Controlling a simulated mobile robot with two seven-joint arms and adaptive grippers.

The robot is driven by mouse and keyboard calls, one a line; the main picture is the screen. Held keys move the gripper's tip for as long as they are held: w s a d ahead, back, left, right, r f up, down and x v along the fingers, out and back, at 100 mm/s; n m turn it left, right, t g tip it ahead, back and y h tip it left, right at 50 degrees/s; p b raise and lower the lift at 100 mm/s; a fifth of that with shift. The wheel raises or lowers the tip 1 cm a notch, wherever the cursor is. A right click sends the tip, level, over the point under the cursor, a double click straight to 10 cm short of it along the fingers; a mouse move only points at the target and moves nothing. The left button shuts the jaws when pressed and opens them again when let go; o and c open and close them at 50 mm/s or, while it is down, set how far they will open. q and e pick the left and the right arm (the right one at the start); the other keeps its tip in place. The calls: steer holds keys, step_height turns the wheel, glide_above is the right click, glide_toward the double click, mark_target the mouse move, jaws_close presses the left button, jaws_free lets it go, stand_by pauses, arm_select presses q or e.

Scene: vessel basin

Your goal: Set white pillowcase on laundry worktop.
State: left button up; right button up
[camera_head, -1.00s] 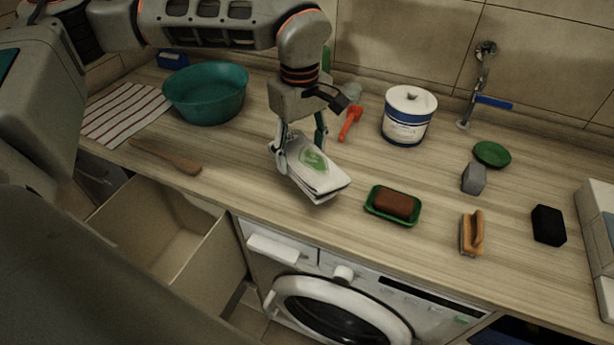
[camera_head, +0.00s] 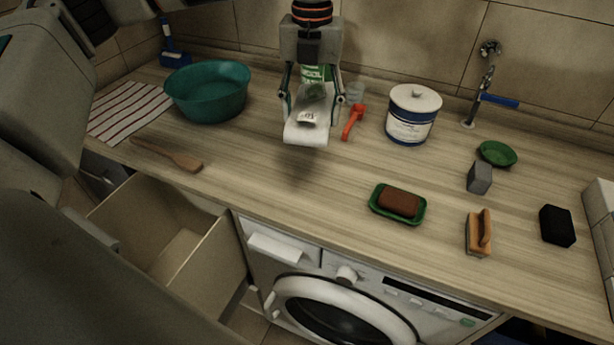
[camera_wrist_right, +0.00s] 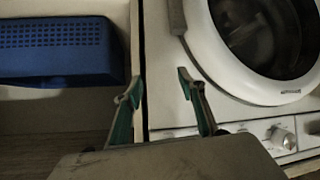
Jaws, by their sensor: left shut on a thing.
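The white pillowcase (camera_head: 306,132) is a folded white bundle in the head view, above the back middle of the wooden laundry worktop (camera_head: 325,185). My left gripper (camera_head: 312,102) is shut on it, with a finger on either side, and the bundle hangs tilted toward the camera. A shadow on the wood below suggests that it is held clear of the worktop. My right gripper (camera_wrist_right: 160,88) shows in the right wrist view with its fingers apart and nothing between them, in front of the washing machine (camera_wrist_right: 230,75).
Near the pillowcase stand a teal basin (camera_head: 207,95), a red-orange tool (camera_head: 353,121) and a white-and-blue tub (camera_head: 411,116). A green soap dish (camera_head: 412,216) with brown soap lies front right. The worktop's front middle is clear. A blue basket (camera_wrist_right: 60,50) is beside my right gripper.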

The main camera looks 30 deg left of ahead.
mark_target(315, 104)
arm_select(q)
steer(key=n, duration=0.2)
steer(key=r+n, duration=0.1)
steer(key=n, duration=0.1)
steer(key=r+n, duration=0.1)
steer(key=n, duration=0.2)
steer(key=shift+w+d, duration=0.1)
steer(key=shift+w, duration=0.2)
steer(key=n, duration=0.2)
steer(key=r+n+b, duration=0.1)
steer(key=n, duration=0.2)
steer(key=shift+w+d+r+n, duration=0.1)
steer(key=shift+r+n, duration=0.1)
steer(key=shift+n, duration=0.1)
steer(key=shift+r+n, duration=0.25)
steer(key=shift+n, duration=0.65)
steer(key=shift+f, duration=0.15)
step_height(315, 104, down, 15)
steer(key=shift+f+p, duration=0.15)
steer(key=shift+p, duration=0.35)
steer(key=shift+f, duration=2.15)
arm_select(e)
steer(key=shift+w+a+r, duration=0.15)
steer(key=shift+r, duration=0.2)
steer(key=shift+w+a+r, duration=0.1)
steer(key=shift+r, duration=0.25)
